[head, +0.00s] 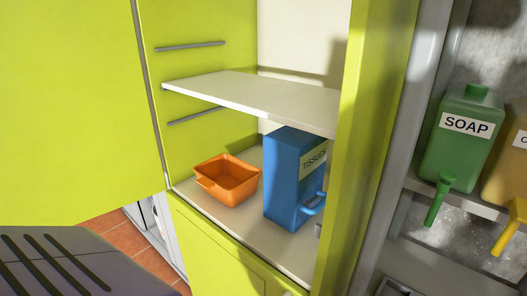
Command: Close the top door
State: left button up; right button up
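The top door (75,110) is a large yellow-green panel filling the left of the head view. It stands open, swung out to the left of the cabinet, and the inside of the cabinet is exposed. The upper compartment has a yellow-green left side wall (210,60) and a pale shelf (255,97). An orange bin (228,181) and a blue tissue box (290,180) stand on the compartment floor below the shelf. The door's handle is not visible. Neither gripper is in view.
A lower yellow-green front (215,255) is below the compartment. To the right, a green soap dispenser (461,150) and a yellow-orange dispenser (508,185) stand on a wall shelf (455,197). Red floor tiles (115,228) show below the open door.

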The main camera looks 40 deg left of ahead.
aim_at(78, 144)
jog(key=k+j+z, duration=0.15)
jog(key=k+j, duration=0.5)
jog(key=j, duration=0.15)
jog(key=k+j+z, duration=0.1)
jog(key=k+j, duration=0.55)
jog(key=k+j+z, duration=0.15)
jog(key=k+j, duration=0.2)
jog(key=j, duration=0.15)
jog(key=k+j+z, duration=0.1)
jog(key=k+j, duration=0.25)
jog(key=k+j+z, duration=0.1)
jog(key=j, duration=0.25)
jog(key=k+j, duration=0.25)
jog(key=k+j+z, duration=0.15)
jog(key=j, duration=0.3)
jog(key=k+j, duration=0.1)
jog(key=j, duration=0.25)
jog(key=k+j+z, duration=0.15)
jog(key=j, duration=0.55)
jog(key=i+j+z, duration=0.1)
jog(key=j, duration=0.4)
jog(key=i+j, duration=0.1)
jog(key=j, duration=0.45)
jog(key=j+z, duration=0.15)
jog(key=j, duration=0.35)
jog(key=i, duration=0.05)
